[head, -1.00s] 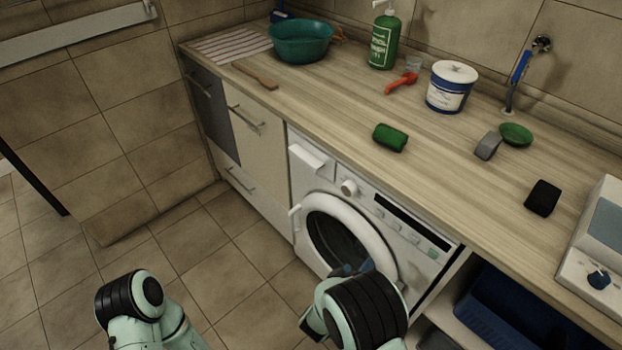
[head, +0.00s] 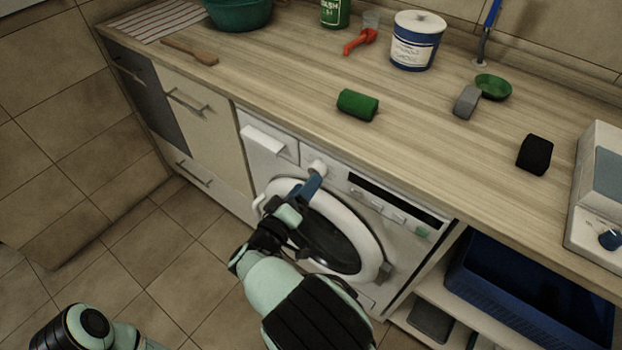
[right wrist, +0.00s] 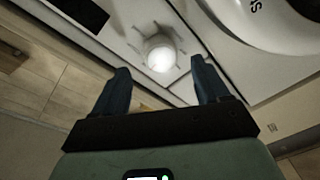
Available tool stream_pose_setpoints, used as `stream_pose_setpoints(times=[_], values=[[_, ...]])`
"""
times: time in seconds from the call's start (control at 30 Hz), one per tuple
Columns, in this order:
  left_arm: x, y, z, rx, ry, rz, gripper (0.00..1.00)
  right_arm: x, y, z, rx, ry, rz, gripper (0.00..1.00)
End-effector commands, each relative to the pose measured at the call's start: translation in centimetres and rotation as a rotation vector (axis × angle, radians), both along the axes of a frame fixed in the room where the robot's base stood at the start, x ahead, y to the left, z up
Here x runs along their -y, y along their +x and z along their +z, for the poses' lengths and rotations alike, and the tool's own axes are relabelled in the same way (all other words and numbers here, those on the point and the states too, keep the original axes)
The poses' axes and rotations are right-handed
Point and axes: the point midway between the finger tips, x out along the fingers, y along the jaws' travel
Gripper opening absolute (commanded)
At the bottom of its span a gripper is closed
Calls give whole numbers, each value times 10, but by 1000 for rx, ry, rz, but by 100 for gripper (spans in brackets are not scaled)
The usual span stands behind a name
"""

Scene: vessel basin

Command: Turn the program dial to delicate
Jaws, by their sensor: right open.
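The white round program dial (head: 317,168) is on the upper front panel of the white washing machine (head: 270,165), right of the detergent drawer. My right gripper (head: 308,185) is just in front of and below the dial in the head view, with a blue finger partly overlapping it. In the right wrist view the dial (right wrist: 160,54) lies beyond and between the two open fingertips of the right gripper (right wrist: 160,75), apart from them. The dial's marks are too small to read. My left arm shows at the lower left, but its gripper is out of view.
The round door (head: 330,240) is closed below the panel. A blue basket (head: 530,290) sits on a shelf at right.

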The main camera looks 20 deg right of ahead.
Motion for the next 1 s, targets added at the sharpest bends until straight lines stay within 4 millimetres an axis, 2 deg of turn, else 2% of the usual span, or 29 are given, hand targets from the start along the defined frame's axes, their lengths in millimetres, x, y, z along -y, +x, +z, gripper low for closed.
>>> stream_pose_setpoints(times=[0.03,0.23,0.6,0.63,0.8,1.0], values=[[-2,4,-5,11,6,5,0,8,7,-2,1,1,-4,74],[-7,14,-11,36,18,15,0,24,23,-1,0,0,-1,74],[-9,17,-11,45,22,18,0,28,28,0,0,0,1,74],[-9,17,-11,45,22,18,0,28,28,0,0,0,1,71],[-9,17,-11,45,22,18,0,28,28,0,0,0,1,18],[-8,16,-10,43,21,17,0,28,27,0,5,3,0,19]])
